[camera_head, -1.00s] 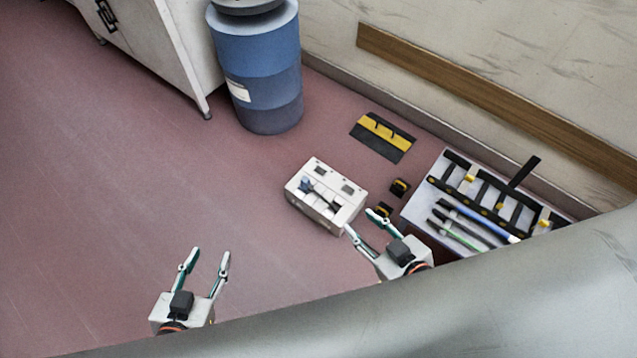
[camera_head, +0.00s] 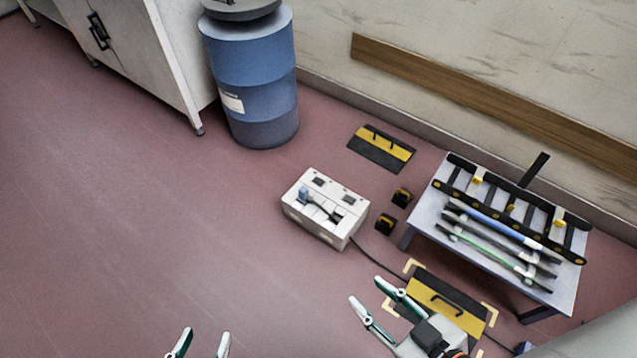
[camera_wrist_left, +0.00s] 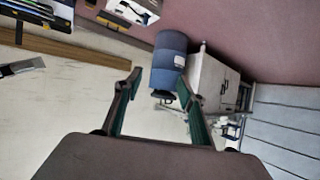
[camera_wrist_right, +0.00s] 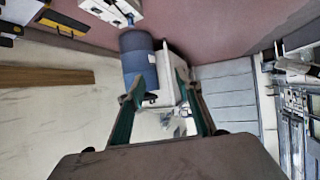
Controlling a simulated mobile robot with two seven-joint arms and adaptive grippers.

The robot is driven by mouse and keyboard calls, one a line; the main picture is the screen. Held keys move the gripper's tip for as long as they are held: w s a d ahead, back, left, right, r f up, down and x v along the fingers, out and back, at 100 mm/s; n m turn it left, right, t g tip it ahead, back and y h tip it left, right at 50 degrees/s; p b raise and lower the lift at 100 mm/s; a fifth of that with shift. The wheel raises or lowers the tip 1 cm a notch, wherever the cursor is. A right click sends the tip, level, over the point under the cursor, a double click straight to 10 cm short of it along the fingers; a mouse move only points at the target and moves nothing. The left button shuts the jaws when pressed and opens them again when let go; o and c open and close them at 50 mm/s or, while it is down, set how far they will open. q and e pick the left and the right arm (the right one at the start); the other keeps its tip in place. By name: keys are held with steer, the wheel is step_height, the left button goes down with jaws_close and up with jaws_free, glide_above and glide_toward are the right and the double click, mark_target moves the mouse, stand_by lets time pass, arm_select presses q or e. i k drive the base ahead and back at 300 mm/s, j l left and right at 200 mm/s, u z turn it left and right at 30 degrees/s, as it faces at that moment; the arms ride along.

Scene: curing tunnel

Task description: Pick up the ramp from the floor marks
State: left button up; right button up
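A black-and-yellow ramp (camera_head: 462,320) with a black handle lies flat on the floor between pale corner floor marks (camera_head: 412,265) in the head view. My right gripper (camera_head: 366,290) is open and empty, just left of the ramp; its hand hides the ramp's lower left part. A similar black-and-yellow ramp plate (camera_head: 381,148) lies farther back near the wall, with no corner marks seen around it. My left gripper (camera_head: 205,338) is open and empty at the bottom edge, well left of the ramp. Both grippers also show open in their wrist views.
A white socket box (camera_head: 325,208) stands left of the ramp; its dark cable (camera_head: 375,260) runs toward the ramp. Two small black-and-yellow blocks (camera_head: 385,224) lie nearby. A low table (camera_head: 425,215) with rods and a rack stands right. A blue drum (camera_head: 250,75) stands behind. The left floor is clear.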

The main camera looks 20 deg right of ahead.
mark_target(431, 293)
steer(key=k+j+z, duration=0.1)
steer(key=z, duration=1.5)
steer(key=k+z, duration=0.15)
steer(key=k, duration=0.25)
steer(key=i+z, duration=0.35)
steer(key=i+j+z, duration=0.1)
steer(key=z, duration=0.2)
steer(key=i+j+z, duration=0.25)
steer(key=i+z, duration=0.15)
steer(key=i, duration=0.05)
